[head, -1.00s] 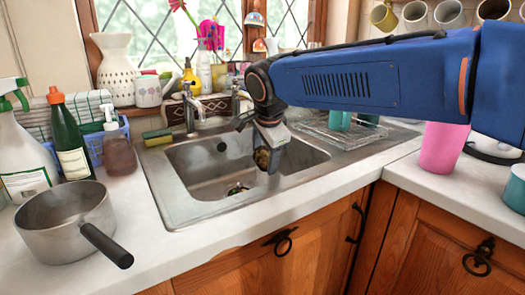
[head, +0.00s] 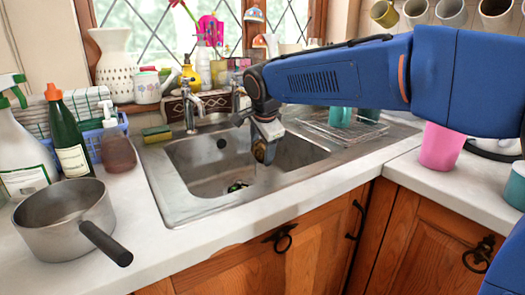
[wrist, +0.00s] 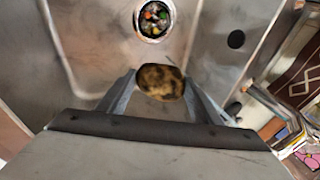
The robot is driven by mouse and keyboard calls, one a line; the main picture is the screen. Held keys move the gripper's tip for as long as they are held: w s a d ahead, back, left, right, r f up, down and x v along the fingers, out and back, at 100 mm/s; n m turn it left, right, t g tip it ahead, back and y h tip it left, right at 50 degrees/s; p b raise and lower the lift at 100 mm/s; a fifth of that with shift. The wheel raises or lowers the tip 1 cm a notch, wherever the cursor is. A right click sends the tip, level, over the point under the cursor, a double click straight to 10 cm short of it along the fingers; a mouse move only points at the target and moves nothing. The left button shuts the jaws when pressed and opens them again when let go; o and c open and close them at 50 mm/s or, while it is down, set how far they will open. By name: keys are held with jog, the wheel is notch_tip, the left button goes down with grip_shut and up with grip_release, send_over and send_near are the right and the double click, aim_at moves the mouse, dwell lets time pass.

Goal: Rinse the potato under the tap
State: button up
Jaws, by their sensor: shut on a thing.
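The potato (wrist: 160,80) is brown with dark patches. My gripper (head: 266,150) is shut on it and holds it inside the sink (head: 199,188), above the basin floor and toward its right half. In the head view the potato (head: 260,151) shows small between the fingers. In the wrist view my gripper (wrist: 160,90) has one finger on each side of it. The chrome tap (head: 191,107) stands at the back rim of the sink, left of my gripper. I cannot tell whether water is running.
The sink drain (wrist: 153,20) holds colourful scraps. A saucepan (head: 64,221) stands on the counter at left, near a soap bottle (head: 117,150) and a green bottle (head: 70,140). A sponge (head: 157,134) lies by the tap. A pink cup (head: 441,147) stands at right. The left basin half is free.

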jog(key=w+a+f, duration=0.1)
jog(key=w, duration=0.6)
jog(key=shift+w+f, duration=0.3)
jog(key=shift+d, duration=0.3)
dwell(0.6)
jog(key=shift+w+d, duration=0.1)
jog(key=shift+d, duration=0.25)
jog(key=shift+a, duration=0.25)
jog(key=shift+a, duration=0.4)
jog(key=shift+d, duration=0.3)
jog(key=shift+d, duration=0.35)
